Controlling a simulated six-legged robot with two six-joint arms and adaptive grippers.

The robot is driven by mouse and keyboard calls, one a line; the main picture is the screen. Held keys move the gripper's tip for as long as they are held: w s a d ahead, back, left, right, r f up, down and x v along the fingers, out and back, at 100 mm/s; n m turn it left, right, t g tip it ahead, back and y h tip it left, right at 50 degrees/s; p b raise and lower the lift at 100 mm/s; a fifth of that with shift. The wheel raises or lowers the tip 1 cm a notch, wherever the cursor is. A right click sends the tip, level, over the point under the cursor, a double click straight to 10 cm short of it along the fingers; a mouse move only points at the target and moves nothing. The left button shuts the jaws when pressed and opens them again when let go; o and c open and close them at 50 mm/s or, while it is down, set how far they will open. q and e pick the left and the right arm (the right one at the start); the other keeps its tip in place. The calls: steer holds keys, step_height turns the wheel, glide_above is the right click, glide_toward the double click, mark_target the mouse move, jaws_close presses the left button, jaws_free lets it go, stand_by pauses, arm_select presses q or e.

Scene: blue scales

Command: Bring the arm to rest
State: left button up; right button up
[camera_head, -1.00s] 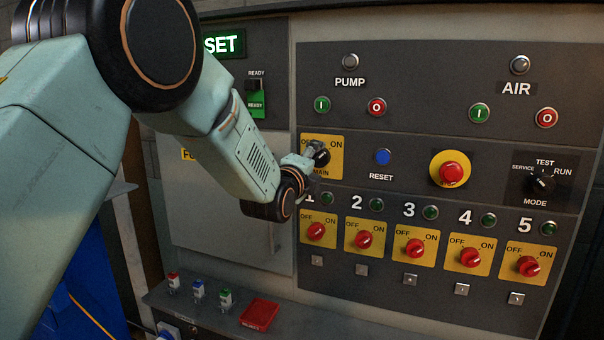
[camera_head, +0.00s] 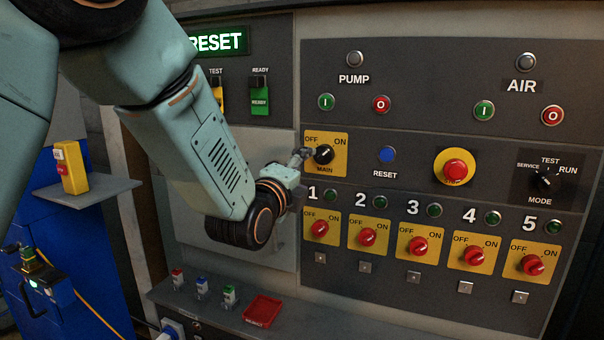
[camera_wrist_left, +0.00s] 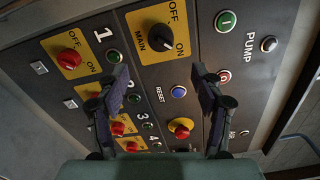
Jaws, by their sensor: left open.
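My left gripper (camera_head: 301,157) is just left of the black MAIN knob (camera_head: 324,154) on its yellow plate in the head view. The knob is fully visible there, and its white mark appears to point toward ON. In the left wrist view my left gripper (camera_wrist_left: 157,70) has its two fingers spread wide with nothing between them. The MAIN knob (camera_wrist_left: 160,37) shows past the fingertips, apart from them. My left arm comes in from the upper left. My right gripper is not in view.
Red rotary switches (camera_head: 368,237) line the panel's lower part. A blue RESET button (camera_head: 387,154) and a red stop button (camera_head: 455,169) are right of MAIN. A ledge below holds a red tray (camera_head: 263,310). A yellow box (camera_head: 72,167) stands on a shelf at left.

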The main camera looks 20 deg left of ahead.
arm_select(q)
steer(key=s+f+n+g+b, duration=0.1)
steer(key=s+f+n+g, duration=0.35)
steer(key=f, duration=0.65)
steer(key=s+f+n+g+b, duration=0.1)
steer(key=s+f+n+b, duration=0.1)
steer(key=s+f+n, duration=0.6)
steer(key=s+f+n+g+b, duration=0.1)
steer(key=s+f+n+g, duration=0.3)
steer(key=f, duration=0.9)
steer(key=s+f+n+g+b, duration=0.4)
steer(key=s+f+g+b, duration=0.3)
steer(key=s+f, duration=1.8)
steer(key=s+g, duration=0.1)
steer(key=s, duration=0.3)
steer(key=shift+a+f+n+y, duration=0.3)
steer(key=shift+a+n, duration=0.05)
steer(key=shift+w+g, duration=0.15)
steer(key=shift+g, duration=0.1)
